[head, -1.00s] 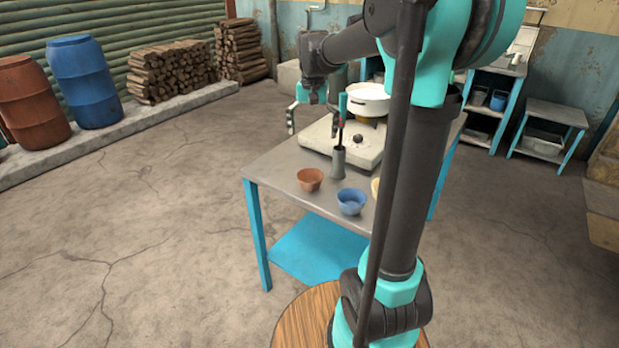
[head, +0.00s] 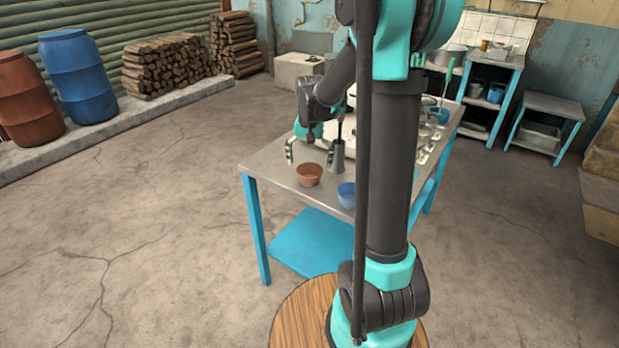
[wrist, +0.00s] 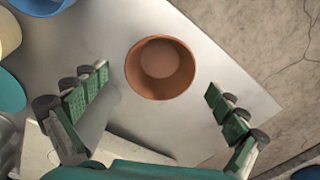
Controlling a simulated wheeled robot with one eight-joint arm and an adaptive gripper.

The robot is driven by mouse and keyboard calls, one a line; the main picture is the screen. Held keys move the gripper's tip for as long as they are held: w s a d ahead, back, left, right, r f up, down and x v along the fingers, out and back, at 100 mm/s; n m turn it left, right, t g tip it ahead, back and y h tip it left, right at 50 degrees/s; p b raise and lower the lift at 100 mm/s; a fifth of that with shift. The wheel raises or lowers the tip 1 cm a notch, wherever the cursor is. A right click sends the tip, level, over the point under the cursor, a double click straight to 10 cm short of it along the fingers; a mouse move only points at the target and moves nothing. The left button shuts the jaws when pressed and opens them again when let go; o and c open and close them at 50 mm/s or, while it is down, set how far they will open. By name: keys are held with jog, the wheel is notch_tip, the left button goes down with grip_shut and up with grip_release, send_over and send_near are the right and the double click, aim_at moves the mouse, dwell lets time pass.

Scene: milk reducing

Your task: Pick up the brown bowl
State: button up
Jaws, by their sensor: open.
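The brown bowl (head: 309,175) stands upright and looks empty near the front left part of the metal table. In the wrist view the brown bowl (wrist: 160,68) lies ahead of my gripper (wrist: 157,98), roughly centred between its two spread fingers. My gripper is open with nothing between its fingers. In the head view my gripper (head: 312,153) hangs over the table, behind the bowl and apart from it. My arm hides part of the table and of my gripper.
A blue bowl (head: 346,195) stands to the right. The table (head: 275,165) is bare left of the brown bowl.

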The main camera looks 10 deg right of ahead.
aim_at(309, 171)
jog(key=shift+f, duration=1.85)
jog(key=shift+c, duration=0.6)
jog(key=c, duration=1.2)
